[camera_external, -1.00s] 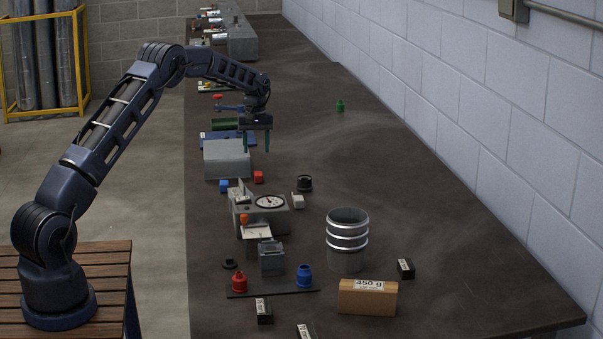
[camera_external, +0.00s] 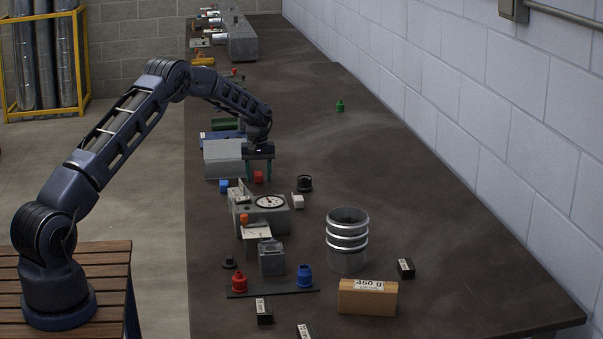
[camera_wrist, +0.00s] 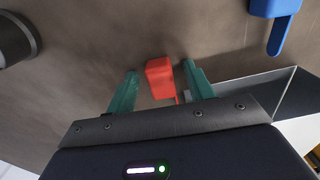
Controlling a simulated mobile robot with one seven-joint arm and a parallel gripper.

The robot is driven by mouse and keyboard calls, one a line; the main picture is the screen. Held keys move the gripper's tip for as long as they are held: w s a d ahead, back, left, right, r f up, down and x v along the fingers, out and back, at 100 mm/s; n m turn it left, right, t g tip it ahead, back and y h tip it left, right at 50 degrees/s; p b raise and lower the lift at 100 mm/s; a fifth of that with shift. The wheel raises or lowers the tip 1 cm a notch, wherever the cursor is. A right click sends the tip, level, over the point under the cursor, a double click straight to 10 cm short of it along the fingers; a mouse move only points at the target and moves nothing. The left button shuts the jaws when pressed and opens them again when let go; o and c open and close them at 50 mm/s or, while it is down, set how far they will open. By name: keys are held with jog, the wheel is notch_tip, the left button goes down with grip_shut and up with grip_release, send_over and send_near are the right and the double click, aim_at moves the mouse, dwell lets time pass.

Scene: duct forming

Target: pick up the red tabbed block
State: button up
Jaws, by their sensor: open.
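The red tabbed block (camera_wrist: 160,77) is a small red block on the bench. In the wrist view it lies between the two green fingers of my gripper (camera_wrist: 159,88), with dark gaps showing on both sides. Part of its tab shows at its lower right, mostly hidden. In the external view the red block (camera_external: 259,177) is by the fingertips of my gripper (camera_external: 258,178), beside the grey box. My gripper is open and points down. The height of the fingertips above the bench is hard to tell.
A grey box (camera_external: 223,158) stands close to the left of my gripper. A blue block (camera_external: 223,186), a white block (camera_external: 298,201), a black round piece (camera_external: 305,183) and a dial gauge (camera_external: 270,202) are nearby.

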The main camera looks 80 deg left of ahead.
jog(key=c, duration=1.1)
